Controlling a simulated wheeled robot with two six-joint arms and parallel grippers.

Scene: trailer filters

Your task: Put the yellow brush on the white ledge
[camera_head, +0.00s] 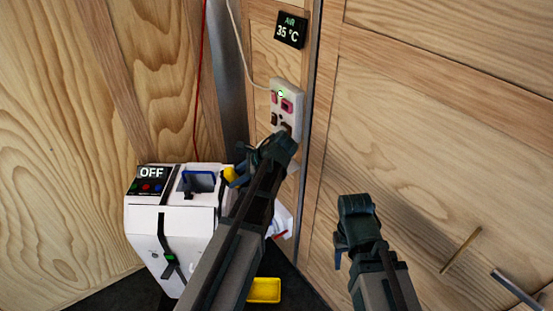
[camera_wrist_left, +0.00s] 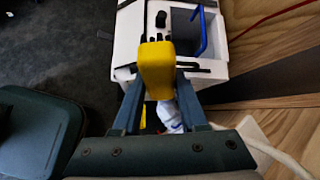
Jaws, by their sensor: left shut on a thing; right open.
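The yellow brush (camera_head: 231,175) is in my left gripper (camera_head: 239,169), beside the right side of the white machine's top in the head view. In the left wrist view the brush (camera_wrist_left: 156,68) stands out as a yellow block between the two fingers of my left gripper (camera_wrist_left: 157,84). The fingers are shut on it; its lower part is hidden. A small white ledge-like edge (camera_head: 293,167) shows below the switch box, partly hidden by my left arm. My right gripper (camera_head: 341,250) is open and empty, low in front of the wooden wall.
The white machine (camera_head: 185,215) has an OFF panel (camera_head: 151,181) and a blue handle (camera_wrist_left: 198,34). A white switch box (camera_head: 286,108) and a 35 °C display (camera_head: 290,30) are on the wall. A yellow tray (camera_head: 264,290) lies on the dark floor. Handles (camera_head: 517,289) protrude at lower right.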

